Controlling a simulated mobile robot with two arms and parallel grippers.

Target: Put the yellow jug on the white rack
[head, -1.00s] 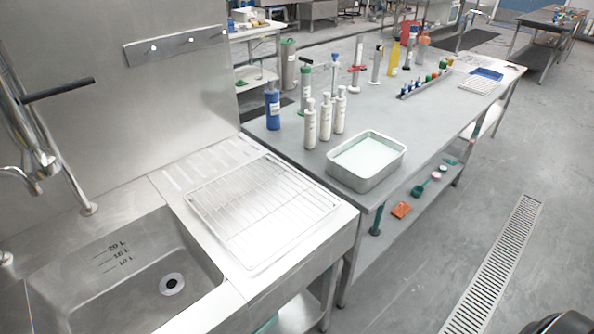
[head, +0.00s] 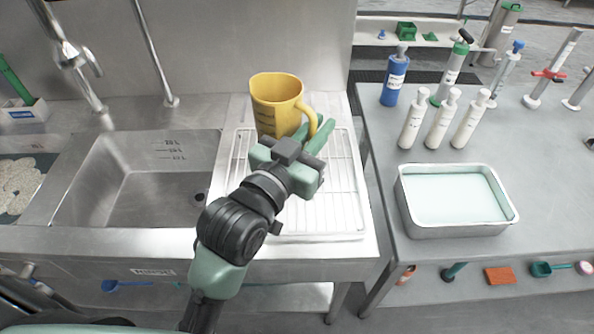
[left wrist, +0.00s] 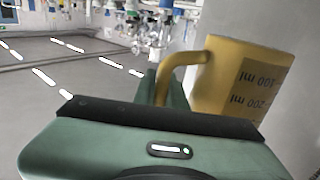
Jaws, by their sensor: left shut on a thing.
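The yellow jug (head: 276,104) is upright over the back part of the white rack (head: 343,196) in the head view. My left gripper (head: 316,132) is shut on the jug's handle, on the jug's right side. I cannot tell whether the jug's base touches the rack, as my gripper and arm cover part of both. In the left wrist view the jug (left wrist: 238,82) is at the right, with its handle at the green left gripper (left wrist: 165,92). The wire rack lies flat on the steel drainboard. My right gripper is out of view.
A steel sink (head: 140,185) is left of the rack, with a tap (head: 80,65) behind it. The steel wall is close behind the jug. To the right, across a gap, a grey table (head: 370,130) holds a metal tray (head: 455,228), white bottles (head: 442,120) and a blue bottle (head: 394,80).

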